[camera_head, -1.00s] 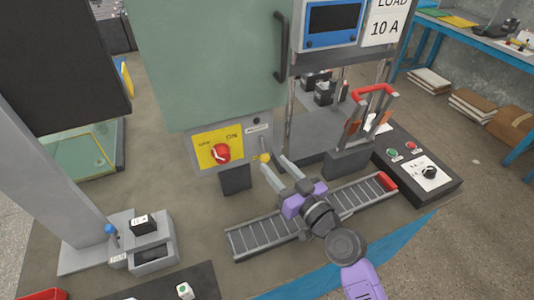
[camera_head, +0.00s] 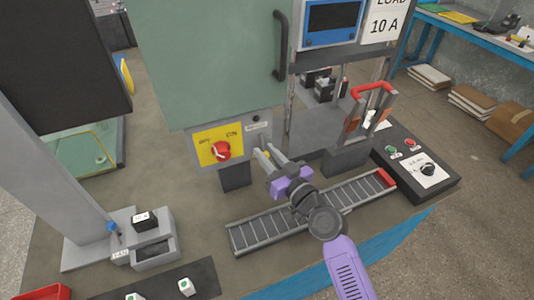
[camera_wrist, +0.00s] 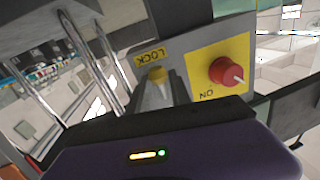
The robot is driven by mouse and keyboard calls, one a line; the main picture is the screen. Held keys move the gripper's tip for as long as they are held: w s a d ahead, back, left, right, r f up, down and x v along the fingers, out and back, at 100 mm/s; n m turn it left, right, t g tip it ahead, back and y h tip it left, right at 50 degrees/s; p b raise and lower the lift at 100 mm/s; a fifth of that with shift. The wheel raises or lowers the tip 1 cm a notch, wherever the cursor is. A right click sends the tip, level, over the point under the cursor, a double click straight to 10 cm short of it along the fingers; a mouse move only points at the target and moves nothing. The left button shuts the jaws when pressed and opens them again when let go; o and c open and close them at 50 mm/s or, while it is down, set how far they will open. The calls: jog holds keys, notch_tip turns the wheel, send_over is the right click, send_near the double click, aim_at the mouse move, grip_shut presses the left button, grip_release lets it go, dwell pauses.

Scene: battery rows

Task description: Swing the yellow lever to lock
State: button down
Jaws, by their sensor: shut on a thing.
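The yellow lever's knob (camera_wrist: 157,75) shows in the wrist view, just below the yellow LOCK label (camera_wrist: 153,60). In the head view a bit of the yellow knob (camera_head: 267,154) shows between my fingertips, at the lower right of the grey panel. My gripper (camera_head: 267,153) reaches up to the panel from the lower right, its two pale fingers close together around the lever. Its fingers (camera_wrist: 158,90) are shut on the lever, and they hide most of the lever's shaft.
The red rotary switch (camera_head: 221,151) on its yellow plate is just left of my fingers. The green cabinet door (camera_head: 205,60) hangs above. A roller conveyor (camera_head: 255,233) lies below my arm. A red-handled clamp (camera_head: 373,89) and a black button box (camera_head: 440,180) stand to the right.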

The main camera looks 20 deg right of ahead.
aim_at(246, 141)
jog(key=shift+a+f+m+b, duration=0.1)
jog(key=shift+m+b, duration=0.2)
jog(key=shift+a+m+b, duration=0.35)
jog(key=shift+m+b, duration=0.3)
jog(key=shift+m, duration=0.25)
jog(key=m, duration=0.2)
jog(key=a+m+t+b, duration=0.1)
jog(key=shift+a+r+m, duration=0.1)
jog(key=shift+r+m, duration=0.1)
jog(key=shift+m, duration=0.2)
jog(key=m, duration=0.2)
jog(key=a+r+m, duration=0.1)
jog(key=m, duration=0.1)
jog(key=shift+a+t+h+p, duration=0.1)
jog(key=shift+t+h+p, duration=0.2)
jog(key=shift+h, duration=0.1)
jog(key=shift+a+r+m+h+p, duration=0.1)
jog(key=shift+r+m+h+p, duration=0.15)
jog(key=shift+m, duration=0.6)
jog(key=shift+a+r+m+h+p, duration=0.2)
jog(key=shift+m+p, duration=0.1)
jog(key=shift+m, duration=0.5)
jog(key=shift+a+r+m+h+p, duration=0.15)
jog(key=shift+m+h+p, duration=0.15)
jog(key=shift+m, duration=0.55)
jog(key=shift+d, duration=0.1)
jog(key=c, duration=1.3)
grip_release()
jog(key=shift+t, duration=0.3)
